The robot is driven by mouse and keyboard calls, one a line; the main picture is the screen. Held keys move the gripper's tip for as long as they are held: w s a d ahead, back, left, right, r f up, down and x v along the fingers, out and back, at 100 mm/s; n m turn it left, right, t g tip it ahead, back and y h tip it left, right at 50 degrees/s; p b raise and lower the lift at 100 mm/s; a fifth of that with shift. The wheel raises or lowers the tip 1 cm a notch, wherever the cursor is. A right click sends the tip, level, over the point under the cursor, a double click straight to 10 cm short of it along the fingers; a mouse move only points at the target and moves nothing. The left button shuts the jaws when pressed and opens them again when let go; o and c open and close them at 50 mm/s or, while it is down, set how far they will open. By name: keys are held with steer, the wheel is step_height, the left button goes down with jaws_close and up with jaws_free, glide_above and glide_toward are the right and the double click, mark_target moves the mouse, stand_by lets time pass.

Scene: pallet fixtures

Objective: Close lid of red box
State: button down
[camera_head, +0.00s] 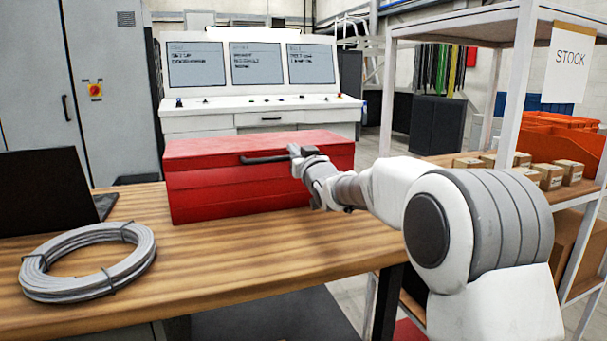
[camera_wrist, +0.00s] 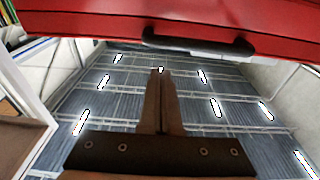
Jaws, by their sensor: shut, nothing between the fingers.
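The red box (camera_head: 225,188) stands on the wooden workbench. Its lid (camera_head: 240,145) lies flat over the top and looks closed, with no gap that I can make out. A dark bar handle (camera_head: 262,159) runs along the upper front edge. My gripper (camera_head: 295,150) is at the box's front, by the handle's right end. Its fingers are together and empty. In the wrist view the shut fingers (camera_wrist: 160,72) point toward the red box (camera_wrist: 90,22) and its dark handle (camera_wrist: 198,42), with a small gap in the picture. Whether they touch is unclear.
A coil of grey cable (camera_head: 88,262) and a dark laptop-like panel (camera_head: 45,190) lie on the workbench (camera_head: 230,265) at left. A shelf with small cartons (camera_head: 550,175) stands at right. A console with screens (camera_head: 255,65) is behind.

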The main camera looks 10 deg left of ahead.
steer(key=s+d+f, duration=0.2)
steer(key=s+f, duration=0.3)
steer(key=f, duration=0.1)
steer(key=s+d+m+g+h, duration=0.3)
steer(key=s+d+g+h, duration=0.3)
steer(key=s+d, duration=0.95)
steer(key=s+d+f+m+g+h, duration=0.1)
steer(key=s+d+f+g, duration=0.15)
steer(key=s, duration=0.75)
steer(key=s+d+f+g+h+p, duration=0.15)
steer(key=s+f, duration=0.25)
steer(key=s, duration=0.5)
steer(key=s+d+f+m+g+b, duration=0.1)
steer(key=s+d+f+g, duration=0.2)
steer(key=s, duration=0.7)
step_height(320, 180, up, 22)
steer(key=t+p, duration=0.1)
steer(key=p, duration=2.1)
steer(key=shift+w+a+p, duration=0.25)
steer(key=shift+w+p, duration=0.15)
steer(key=shift+w, duration=0.05)
